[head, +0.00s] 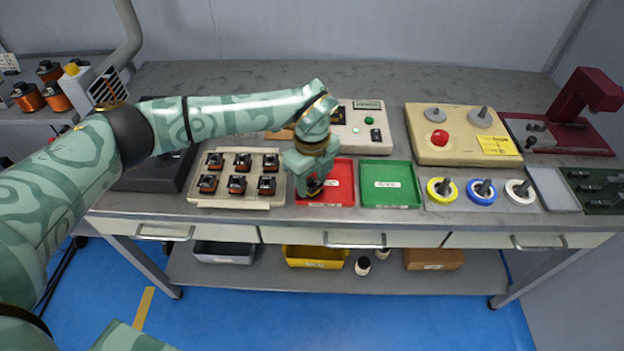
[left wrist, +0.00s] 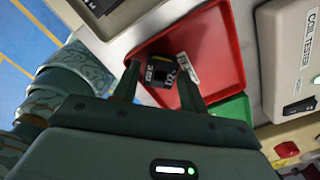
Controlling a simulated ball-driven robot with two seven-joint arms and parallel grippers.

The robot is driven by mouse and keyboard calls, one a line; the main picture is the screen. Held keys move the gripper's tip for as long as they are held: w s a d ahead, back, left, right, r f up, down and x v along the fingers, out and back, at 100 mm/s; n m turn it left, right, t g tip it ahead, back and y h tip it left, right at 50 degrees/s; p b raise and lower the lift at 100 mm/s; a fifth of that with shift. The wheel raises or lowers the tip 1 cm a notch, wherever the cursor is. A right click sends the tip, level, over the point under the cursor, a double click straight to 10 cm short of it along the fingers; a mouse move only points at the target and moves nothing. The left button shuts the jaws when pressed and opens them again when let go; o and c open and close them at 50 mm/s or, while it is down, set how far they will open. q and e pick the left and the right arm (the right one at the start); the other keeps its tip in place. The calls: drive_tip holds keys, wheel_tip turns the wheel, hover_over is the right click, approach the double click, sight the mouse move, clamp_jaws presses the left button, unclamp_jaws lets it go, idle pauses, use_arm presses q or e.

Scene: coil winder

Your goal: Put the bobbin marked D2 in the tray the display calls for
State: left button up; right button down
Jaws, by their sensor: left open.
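My left gripper (head: 313,187) is over the red tray (head: 340,187), pointing down. In the left wrist view its open fingers (left wrist: 160,70) stand on either side of a dark bobbin (left wrist: 161,73) with a small white mark that I cannot read for certain. The bobbin appears to be in the red tray (left wrist: 217,45), near its edge. The green tray (head: 390,188) stands just right of the red one and is empty but for a label. The display (head: 367,105) is on the tester behind the trays; its text is too small to read. My right gripper is not in view.
A cream rack (head: 235,201) with several bobbins stands left of the red tray. A beige box (head: 462,150) with a red button is behind right. Yellow, blue and white spools (head: 481,191) lie right of the green tray. A dark red press (head: 590,95) stands far right.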

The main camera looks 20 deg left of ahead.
use_arm(q)
wheel_tip(320, 180, up, 12)
drive_tip(key=p, duration=0.3)
drive_tip(key=shift+f, duration=0.15)
